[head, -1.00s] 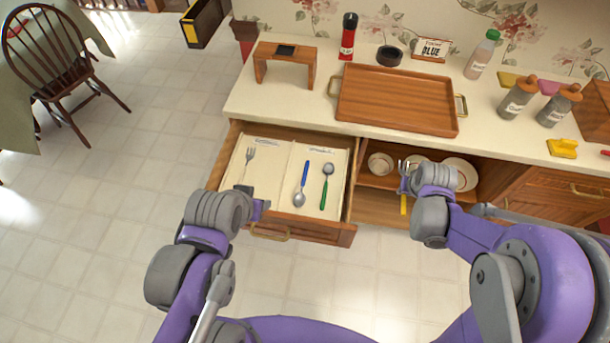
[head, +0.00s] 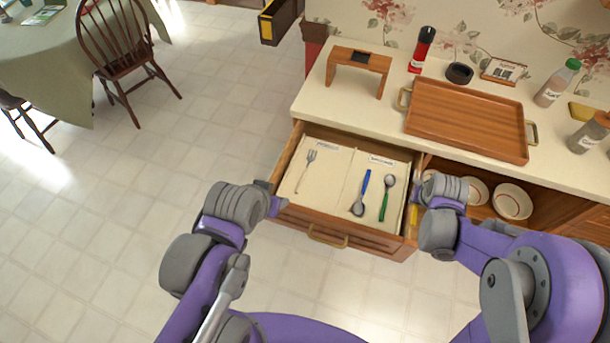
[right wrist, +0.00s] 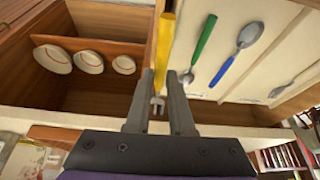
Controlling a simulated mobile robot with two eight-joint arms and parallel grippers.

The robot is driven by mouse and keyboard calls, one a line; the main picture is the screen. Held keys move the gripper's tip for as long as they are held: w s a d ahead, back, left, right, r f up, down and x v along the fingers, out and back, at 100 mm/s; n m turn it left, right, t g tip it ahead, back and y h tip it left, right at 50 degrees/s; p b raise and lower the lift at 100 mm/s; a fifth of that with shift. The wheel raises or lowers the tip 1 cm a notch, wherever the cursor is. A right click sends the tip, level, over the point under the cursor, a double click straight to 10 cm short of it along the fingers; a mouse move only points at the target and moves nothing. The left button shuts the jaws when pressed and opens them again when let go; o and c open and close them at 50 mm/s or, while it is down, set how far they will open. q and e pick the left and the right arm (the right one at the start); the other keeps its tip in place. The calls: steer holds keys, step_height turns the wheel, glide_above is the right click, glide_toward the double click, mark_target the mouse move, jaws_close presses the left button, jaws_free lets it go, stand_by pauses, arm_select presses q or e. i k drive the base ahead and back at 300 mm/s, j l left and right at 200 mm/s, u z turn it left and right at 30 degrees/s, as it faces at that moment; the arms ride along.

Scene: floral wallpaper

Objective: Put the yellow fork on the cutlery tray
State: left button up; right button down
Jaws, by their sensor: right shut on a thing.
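The yellow fork's handle (head: 413,216) shows in the head view below my right gripper (head: 416,196), beside the drawer's right wall. In the right wrist view, the yellow fork (right wrist: 165,45) is between the fingers of my right gripper (right wrist: 161,78), which is shut on it, its metal tines toward the wrist. The cream cutlery tray (head: 335,180) lies in the open drawer, with two labelled compartments. A grey fork (head: 308,168) is in the left one; a blue spoon (head: 362,192) and a green spoon (head: 386,196) are in the right. My left gripper (head: 277,205) is by the drawer's front-left corner; its fingers are unclear.
The drawer front (head: 340,236) sticks out from the counter. A wooden tray (head: 465,120), a small wooden stand (head: 360,60) and bottles stand on the counter. Bowls (head: 512,201) sit in the open cabinet to the right of the drawer.

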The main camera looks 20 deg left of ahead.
mark_target(326, 179)
steer(key=j+u, duration=0.2)
steer(key=j, duration=0.5)
steer(key=i+j+u, duration=0.2)
steer(key=j, duration=0.5)
steer(key=k, duration=0.05)
